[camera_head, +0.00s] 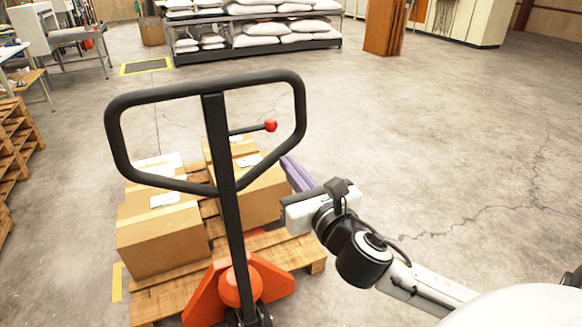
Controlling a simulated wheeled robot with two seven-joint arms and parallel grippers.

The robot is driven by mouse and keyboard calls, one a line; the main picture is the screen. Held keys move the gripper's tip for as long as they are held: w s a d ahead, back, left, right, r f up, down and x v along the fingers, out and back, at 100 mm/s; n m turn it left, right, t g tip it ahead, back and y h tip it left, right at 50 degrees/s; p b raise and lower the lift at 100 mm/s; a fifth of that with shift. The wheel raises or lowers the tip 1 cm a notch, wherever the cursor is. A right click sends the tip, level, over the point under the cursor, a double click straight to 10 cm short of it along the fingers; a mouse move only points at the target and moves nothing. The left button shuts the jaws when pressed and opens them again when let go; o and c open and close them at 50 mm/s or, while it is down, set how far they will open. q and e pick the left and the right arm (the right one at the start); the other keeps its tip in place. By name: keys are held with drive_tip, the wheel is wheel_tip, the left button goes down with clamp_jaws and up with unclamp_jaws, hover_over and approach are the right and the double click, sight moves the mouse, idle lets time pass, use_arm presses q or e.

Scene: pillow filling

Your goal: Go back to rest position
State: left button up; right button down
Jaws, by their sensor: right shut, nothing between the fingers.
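My right arm comes in from the lower right. My right gripper (288,162) points away to the upper left, its slim purple-grey fingers together with nothing seen between them. It is just right of the black handle of a pallet jack (222,150) and appears above the right edge of the boxes; the exact gap cannot be told. My left gripper and left arm are not in view.
The orange-based pallet jack (238,285) stands at a wooden pallet (165,300) carrying cardboard boxes (160,240). A rack with white sacks (265,28) is at the back. Wooden pallets (15,140) are stacked at left. The concrete floor (450,140) at right is clear.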

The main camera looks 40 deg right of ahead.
idle(0.4)
drive_tip(key=s+a+f+m+g+y, duration=0.25)
drive_tip(key=f+m, duration=0.45)
drive_tip(key=f, duration=0.4)
drive_tip(key=s+a+f+m+g+y, duration=0.1)
drive_tip(key=s+a+f+m+g, duration=0.4)
drive_tip(key=f, duration=0.6)
drive_tip(key=s+a+f+m+y, duration=0.1)
drive_tip(key=s+a+f+m, duration=0.3)
drive_tip(key=s+f+m, duration=0.2)
drive_tip(key=s+a+f+m+g+y, duration=0.1)
drive_tip(key=s+a+f+m, duration=0.4)
drive_tip(key=f+m, duration=0.5)
drive_tip(key=s+m+y, duration=0.1)
drive_tip(key=m, duration=0.2)
drive_tip(key=shift+s+m, duration=0.3)
drive_tip(key=shift+s, duration=0.1)
